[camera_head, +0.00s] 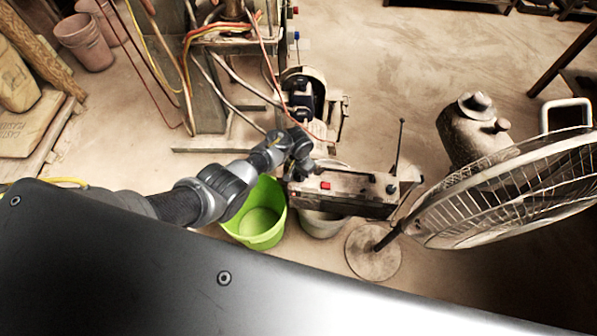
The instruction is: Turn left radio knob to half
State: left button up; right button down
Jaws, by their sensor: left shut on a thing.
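The radio (350,204) is a worn, dusty grey-brown box with a raised antenna and a red button (325,186) on its top face. A dark round knob (390,189) shows near its right end. My left gripper (303,172) is at the radio's left end, shut on what seems to be the left knob. The gripper hides that knob, so I cannot see how far it is turned. My right gripper is out of view.
A green bucket (262,226) and a pale bucket (321,226) stand below the radio. A standing fan (510,195) and a metal can (476,130) are to the right. A machine with loose cables (235,75) stands behind. Open floor lies at the back right.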

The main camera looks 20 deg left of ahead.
pick_arm(q)
jog(key=m, duration=0.4)
jog(key=shift+m, duration=0.3)
jog(key=m, duration=0.4)
jog(key=shift+a+m, duration=0.1)
jog(key=shift+m, duration=0.2)
jog(key=m+b, duration=0.1)
jog(key=m, duration=0.3)
jog(key=shift+w+m, duration=0.1)
jog(key=shift+m, duration=0.2)
jog(key=m+b, duration=0.1)
jog(key=m, duration=0.4)
jog(key=shift+b, duration=0.35)
jog(key=o, duration=1)
